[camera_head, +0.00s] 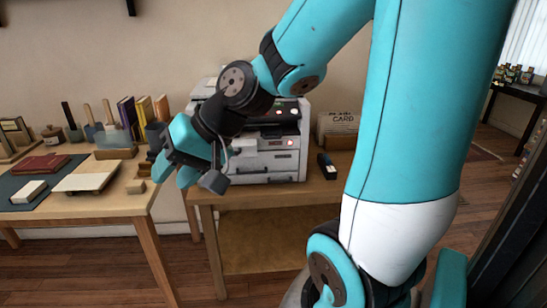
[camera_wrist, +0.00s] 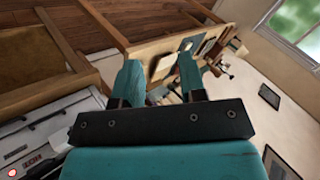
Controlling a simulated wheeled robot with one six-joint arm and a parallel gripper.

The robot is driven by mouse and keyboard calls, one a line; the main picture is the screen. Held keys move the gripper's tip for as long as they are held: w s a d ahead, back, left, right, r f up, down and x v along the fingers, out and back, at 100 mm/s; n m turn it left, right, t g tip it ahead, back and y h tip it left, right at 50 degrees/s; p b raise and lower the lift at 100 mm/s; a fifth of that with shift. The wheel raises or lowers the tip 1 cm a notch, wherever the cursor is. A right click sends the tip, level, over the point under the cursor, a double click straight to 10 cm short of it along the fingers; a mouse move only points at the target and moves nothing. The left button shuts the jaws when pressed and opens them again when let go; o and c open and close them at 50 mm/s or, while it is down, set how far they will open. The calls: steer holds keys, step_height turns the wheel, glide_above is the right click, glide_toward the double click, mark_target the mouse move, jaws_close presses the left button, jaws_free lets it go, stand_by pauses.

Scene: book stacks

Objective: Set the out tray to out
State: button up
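A white and grey printer (camera_head: 262,165) stands on a wooden table at the centre, with a dark top panel and a red light on its front. My arm and wrist hide its upper left part. It also shows tilted at the lower left of the wrist view (camera_wrist: 45,128). I cannot make out which part of it is the out tray, or how that tray stands. My gripper (camera_head: 172,177) is in front of the printer's left side, pointing down and left. In the wrist view (camera_wrist: 160,75) its two teal fingers are apart with nothing between them.
A wooden desk (camera_head: 125,203) at the left bears books, a pale board (camera_head: 88,176) and a small white block (camera_head: 29,192). A card box (camera_head: 338,125) and a small dark device (camera_head: 327,166) stand right of the printer. The floor in front is clear.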

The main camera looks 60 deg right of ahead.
steer(key=w+d+f+m+t+h+b, duration=0.1)
steer(key=d+f+m+t+b, duration=0.15)
steer(key=d, duration=0.25)
steer(key=w+d+f+m+t+h+b, duration=0.1)
steer(key=w+d+f+m+b, duration=0.15)
steer(key=d+m, duration=0.2)
steer(key=s+d+f+m+t+h+b, duration=0.1)
steer(key=s+d+m+h+b, duration=0.2)
steer(key=d, duration=0.5)
steer(key=s+d+f+m+t+h+b, duration=0.2)
steer(key=s+d+m+h, duration=0.15)
steer(key=d+m, duration=0.4)
steer(key=s+d+f+m+t+h+b, duration=0.1)
steer(key=s+d+m+h+b, duration=0.2)
steer(key=d, duration=0.6)
steer(key=h+p, duration=0.1)
steer(key=p, duration=1)
glide_toward(273, 138)
steer(key=shift+n, duration=0.25)
steer(key=p+x, duration=0.5)
steer(key=x, duration=0.2)
steer(key=shift+w+d+p, duration=0.1)
steer(key=shift+w+p, duration=0.2)
steer(key=shift+p, duration=0.1)
steer(key=shift+w+d+f, duration=0.25)
steer(key=shift+w+d, duration=0.05)
steer(key=shift+w, duration=0.25)
jaws_close()
